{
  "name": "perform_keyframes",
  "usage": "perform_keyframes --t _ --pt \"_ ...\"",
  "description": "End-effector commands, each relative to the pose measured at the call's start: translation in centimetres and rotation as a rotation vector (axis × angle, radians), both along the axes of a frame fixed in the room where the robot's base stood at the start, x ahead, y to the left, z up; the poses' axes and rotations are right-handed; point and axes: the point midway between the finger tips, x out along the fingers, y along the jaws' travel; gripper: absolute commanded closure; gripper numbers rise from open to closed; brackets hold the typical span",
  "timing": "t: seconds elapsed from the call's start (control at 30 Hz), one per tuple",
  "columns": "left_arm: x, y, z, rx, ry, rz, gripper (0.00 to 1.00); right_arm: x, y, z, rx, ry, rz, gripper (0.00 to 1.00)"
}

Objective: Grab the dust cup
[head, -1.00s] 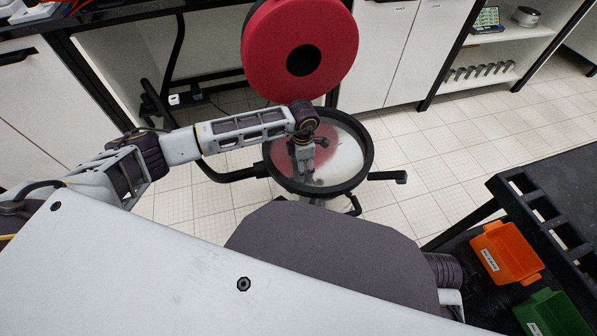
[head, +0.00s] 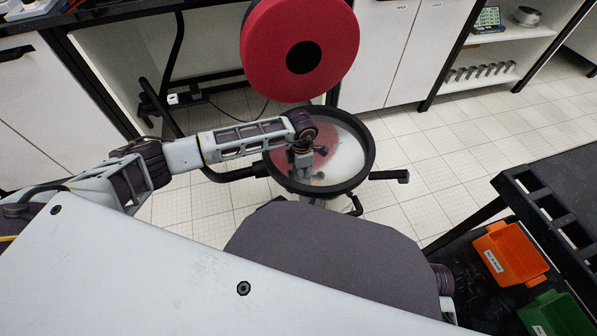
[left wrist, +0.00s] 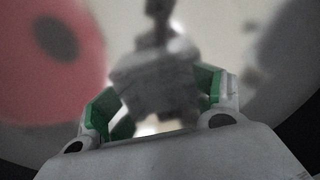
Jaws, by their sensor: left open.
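A round black-rimmed bowl (head: 367,160) stands in the middle of the head view. Its shiny inside mirrors a red disc and grey shapes. My left gripper (head: 302,172) points down over the left half of this bowl. In the left wrist view its green-padded fingers (left wrist: 156,100) are apart. Between and beyond them is a blurred grey shape that looks like the gripper's own reflection, with a red blur on the left. I cannot make out a separate dust cup in either view. Contact between fingers and bowl cannot be told. My right gripper is out of view.
A large red disc (head: 335,50) with a black centre stands above and behind the bowl. Black handles (head: 388,176) stick out from the bowl's stand. A black rack at right has an orange bin (head: 512,255) and a green bin (head: 556,316) by it. White cabinets line the back.

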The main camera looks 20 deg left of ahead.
Motion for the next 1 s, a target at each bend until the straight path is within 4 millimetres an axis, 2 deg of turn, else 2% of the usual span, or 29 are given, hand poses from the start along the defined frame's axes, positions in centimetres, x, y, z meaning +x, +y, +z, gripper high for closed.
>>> perform_keyframes --t 0.13,0.6,1.0 --pt "0.00 -0.04 -0.68 -0.001 -0.001 -0.001 0.32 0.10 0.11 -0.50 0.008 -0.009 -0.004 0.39" --pt "0.00 0.00 -0.66 0.000 0.000 -0.001 0.33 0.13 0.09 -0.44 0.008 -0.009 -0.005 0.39" --pt "-0.01 0.01 -0.66 0.000 0.000 -0.001 0.85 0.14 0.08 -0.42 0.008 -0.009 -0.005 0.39"
